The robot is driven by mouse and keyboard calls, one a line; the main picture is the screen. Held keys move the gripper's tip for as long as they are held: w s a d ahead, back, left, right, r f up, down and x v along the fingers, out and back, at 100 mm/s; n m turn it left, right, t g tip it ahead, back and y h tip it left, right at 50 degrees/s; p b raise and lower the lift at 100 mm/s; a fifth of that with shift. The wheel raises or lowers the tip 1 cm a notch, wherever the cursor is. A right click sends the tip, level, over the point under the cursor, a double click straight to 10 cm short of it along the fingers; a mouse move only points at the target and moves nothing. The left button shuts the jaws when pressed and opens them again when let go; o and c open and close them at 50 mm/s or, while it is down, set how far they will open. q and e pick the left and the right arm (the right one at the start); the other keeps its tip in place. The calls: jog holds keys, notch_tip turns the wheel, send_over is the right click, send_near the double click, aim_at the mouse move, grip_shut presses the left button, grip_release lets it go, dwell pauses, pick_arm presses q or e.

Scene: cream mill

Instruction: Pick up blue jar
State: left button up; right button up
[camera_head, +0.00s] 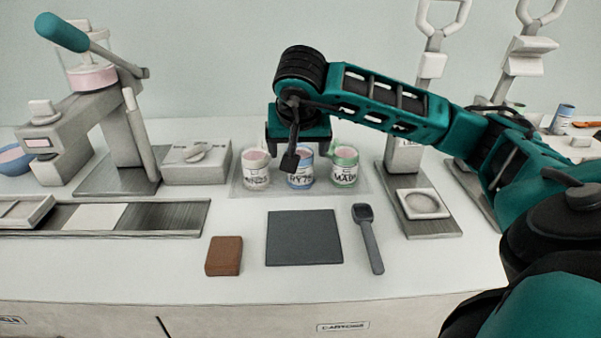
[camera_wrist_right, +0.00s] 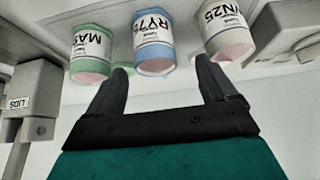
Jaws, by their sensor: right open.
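The blue jar (camera_head: 300,180) stands upright in the middle of a row of three jars on a pale mat (camera_head: 240,188). It also shows in the right wrist view (camera_wrist_right: 153,42), upside down in that picture, with dark lettering on a white label. My left gripper is not in view.
A white jar (camera_head: 256,178) stands close left of the blue jar and a green jar (camera_head: 344,175) close right. A dark square mat (camera_head: 304,238), brown block (camera_head: 223,256) and dark scoop (camera_head: 370,240) lie in front. A lever press (camera_head: 120,120) stands left.

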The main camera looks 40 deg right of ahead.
jog(key=shift+s+b+x, duration=0.15)
jog(key=shift+x, duration=1.4)
jog(key=shift+s+b+x, duration=0.1)
jog(key=shift+b+x, duration=0.05)
jog(key=shift+x, duration=1.4)
jog(key=shift+d, duration=0.15)
jog(key=shift+c, duration=0.4)
jog(key=c, duration=1)
